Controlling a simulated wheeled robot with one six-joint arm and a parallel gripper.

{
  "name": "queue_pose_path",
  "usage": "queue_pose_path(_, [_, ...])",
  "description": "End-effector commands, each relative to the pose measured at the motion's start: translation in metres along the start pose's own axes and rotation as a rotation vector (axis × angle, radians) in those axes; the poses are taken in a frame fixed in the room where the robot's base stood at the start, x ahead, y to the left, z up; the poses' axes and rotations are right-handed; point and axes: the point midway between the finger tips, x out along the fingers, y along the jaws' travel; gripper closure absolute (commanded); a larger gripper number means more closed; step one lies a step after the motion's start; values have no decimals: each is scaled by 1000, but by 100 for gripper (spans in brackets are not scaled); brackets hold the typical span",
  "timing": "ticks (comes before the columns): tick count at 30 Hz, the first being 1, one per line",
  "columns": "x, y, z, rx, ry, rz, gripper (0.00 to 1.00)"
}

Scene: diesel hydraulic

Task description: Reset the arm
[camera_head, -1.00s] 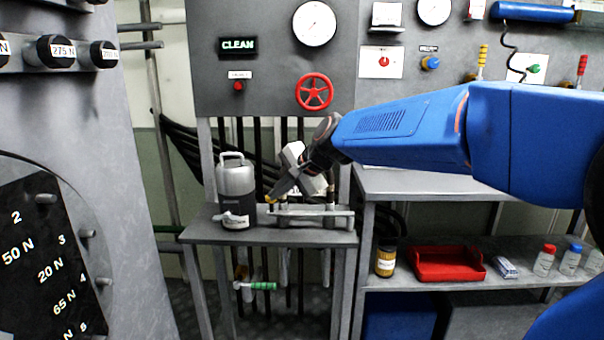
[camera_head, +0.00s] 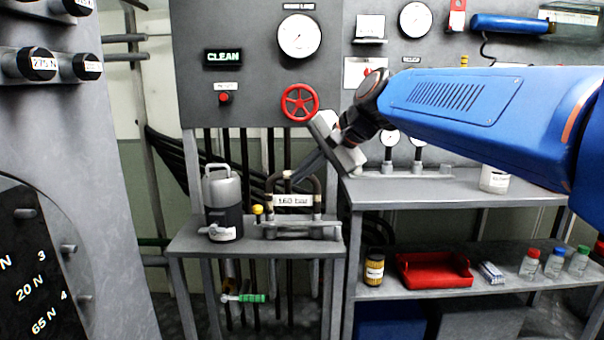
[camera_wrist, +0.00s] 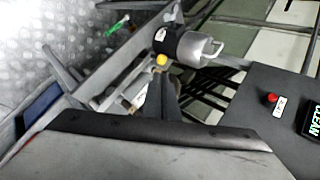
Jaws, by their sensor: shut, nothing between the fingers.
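My blue arm reaches in from the right in the head view. My gripper (camera_head: 291,180) is shut and empty, with its fingertips pointing down and left near the curved pipe piece with the 160 bar label (camera_head: 294,200). I cannot tell whether it touches that piece. In the wrist view the shut fingers (camera_wrist: 160,85) point toward a yellow knob (camera_wrist: 161,60). The knob also shows in the head view (camera_head: 257,210), left of the pipe piece. A grey and black canister (camera_head: 223,200) stands upright on the small table; it also shows in the wrist view (camera_wrist: 181,46).
A grey panel holds a red handwheel (camera_head: 300,103), a pressure gauge (camera_head: 299,37) and a CLEAN display (camera_head: 223,57) behind my gripper. On the right, a bench (camera_head: 440,194) has a shelf with a red tray (camera_head: 434,270), a brown jar (camera_head: 374,268) and several bottles.

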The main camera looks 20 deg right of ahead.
Motion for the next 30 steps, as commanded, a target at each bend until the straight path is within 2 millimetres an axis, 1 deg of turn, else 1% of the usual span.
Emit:
queue_pose_path(14, [-1,0,0,-2,0,0,100])
queue_pose_path(17, [-1,11,4,-30,4,14,100])
queue_pose_path(20, [-1,41,15,-114,16,59,100])
queue_pose_path(23, [1,92,31,-257,27,134,100])
queue_pose_path(24, [1,116,37,-325,30,169,100])
queue_pose_path(26, [2,152,46,-429,31,223,100])
queue_pose_path(27, [2,176,51,-498,30,259,100])
queue_pose_path(29, [2,212,59,-602,25,312,100])
queue_pose_path(30, [2,236,63,-670,20,347,100])
